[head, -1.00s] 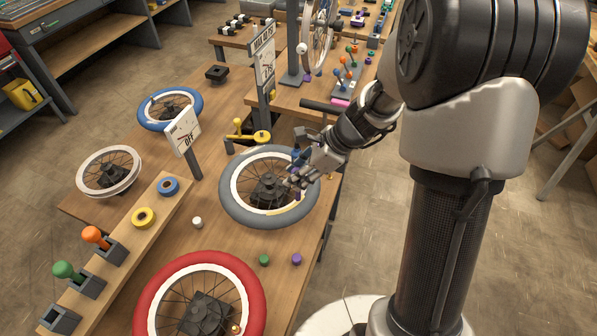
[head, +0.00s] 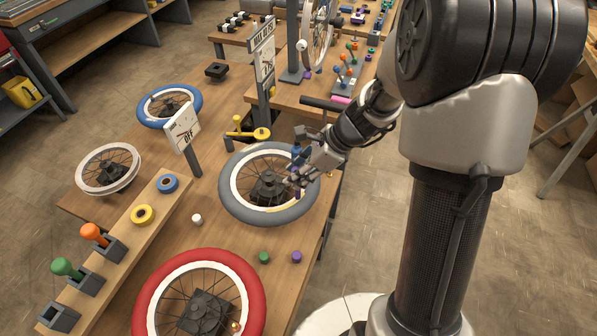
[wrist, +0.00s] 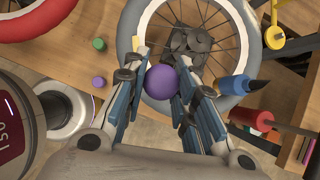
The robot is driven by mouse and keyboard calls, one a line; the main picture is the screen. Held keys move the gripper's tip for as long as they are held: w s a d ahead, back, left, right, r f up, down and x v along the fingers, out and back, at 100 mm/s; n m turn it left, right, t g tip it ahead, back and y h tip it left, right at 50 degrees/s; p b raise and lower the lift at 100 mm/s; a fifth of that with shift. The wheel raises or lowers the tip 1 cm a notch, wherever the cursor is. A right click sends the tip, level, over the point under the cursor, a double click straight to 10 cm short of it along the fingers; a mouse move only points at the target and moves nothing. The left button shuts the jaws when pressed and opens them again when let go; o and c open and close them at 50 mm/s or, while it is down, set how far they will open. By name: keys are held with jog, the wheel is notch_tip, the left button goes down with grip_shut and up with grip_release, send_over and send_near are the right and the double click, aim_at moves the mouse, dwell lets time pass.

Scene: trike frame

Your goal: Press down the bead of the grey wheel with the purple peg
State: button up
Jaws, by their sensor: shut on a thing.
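The grey wheel (head: 240,205) lies flat on the wooden table, with a white rim, spokes and a dark hub mount in its middle. My gripper (head: 298,180) is over the wheel's right side. In the wrist view my gripper (wrist: 161,85) is shut on a purple round-headed peg (wrist: 162,82), with a finger on each side. The ball head faces the camera and hides the peg's lower part. Whether the peg's tip touches the bead cannot be told. A yellow strip shows along the near part of the wheel's rim.
A red wheel (head: 256,290) lies in front and a blue wheel (head: 152,118) behind left. Green (head: 264,257) and purple (head: 297,257) knobs stand near the table's right edge. A blue bottle (wrist: 232,85), a yellow-handled tool (head: 262,134) and a sign post (head: 264,90) stand close to the grey wheel.

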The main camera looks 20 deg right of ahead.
jog(key=shift+f+b, duration=0.3)
jog(key=shift+f, duration=0.2)
dwell(0.7)
notch_tip(320, 180, up, 6)
jog(key=p, duration=0.6)
jog(key=shift+r, duration=0.15)
jog(key=shift+a, duration=0.15)
jog(key=s+a+p, duration=0.1)
jog(key=a, duration=0.5)
jog(key=shift+s+r, duration=0.3)
jog(key=shift+r, duration=0.1)
